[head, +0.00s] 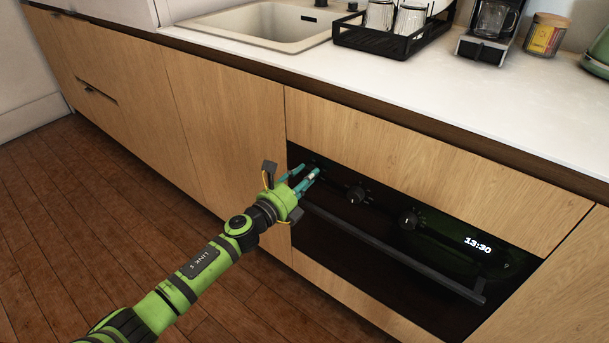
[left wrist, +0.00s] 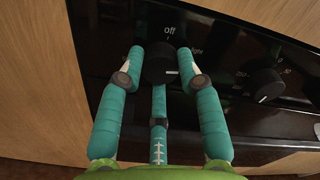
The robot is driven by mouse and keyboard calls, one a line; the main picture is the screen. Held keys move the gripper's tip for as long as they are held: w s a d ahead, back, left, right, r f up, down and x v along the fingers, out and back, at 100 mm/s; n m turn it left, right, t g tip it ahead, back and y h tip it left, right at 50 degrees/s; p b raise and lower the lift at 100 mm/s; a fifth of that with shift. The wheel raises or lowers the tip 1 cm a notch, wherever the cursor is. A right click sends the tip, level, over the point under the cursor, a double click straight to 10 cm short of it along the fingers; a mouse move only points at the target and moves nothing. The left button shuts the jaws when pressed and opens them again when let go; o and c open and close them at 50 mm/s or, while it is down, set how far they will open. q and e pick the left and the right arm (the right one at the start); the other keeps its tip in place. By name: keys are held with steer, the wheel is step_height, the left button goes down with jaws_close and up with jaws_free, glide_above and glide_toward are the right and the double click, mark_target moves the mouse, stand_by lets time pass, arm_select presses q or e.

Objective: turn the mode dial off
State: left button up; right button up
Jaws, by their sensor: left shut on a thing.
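The mode dial (left wrist: 160,60) is a round black knob on the black oven panel. Its white pointer mark faces right in the left wrist view, while the word "off" is printed above the knob and "light" to its upper right. My left gripper (left wrist: 159,68) is shut on the dial, with two teal fingers at its sides and a third below. In the head view the left gripper (head: 305,176) reaches the left end of the oven panel, and its fingers largely hide the dial there. My right gripper is not in view.
The oven (head: 375,232) has a middle knob (head: 356,194), a right knob (head: 408,218), a lit clock (head: 478,244) and a long handle (head: 390,252) just below the gripper. The counter (head: 400,85) juts above. Wooden floor (head: 90,200) is clear to the left.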

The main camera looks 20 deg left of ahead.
arm_select(q)
steer(key=shift+s+d+f+n+p, duration=0.15)
steer(key=shift+n+p, duration=1.25)
steer(key=shift+n, duration=2.5)
steer(key=shift+d+r+n+p, duration=0.1)
steer(key=shift+n+p, duration=1.3)
steer(key=shift+n, duration=2.5)
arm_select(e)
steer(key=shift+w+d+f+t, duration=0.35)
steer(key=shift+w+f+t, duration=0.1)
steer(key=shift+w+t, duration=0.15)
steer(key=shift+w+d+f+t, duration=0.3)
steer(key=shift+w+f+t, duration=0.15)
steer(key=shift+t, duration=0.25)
arm_select(q)
steer(key=o, duration=1.1)
steer(key=shift+o, duration=0.2)
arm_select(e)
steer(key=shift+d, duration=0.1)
arm_select(q)
steer(key=shift+a, duration=0.15)
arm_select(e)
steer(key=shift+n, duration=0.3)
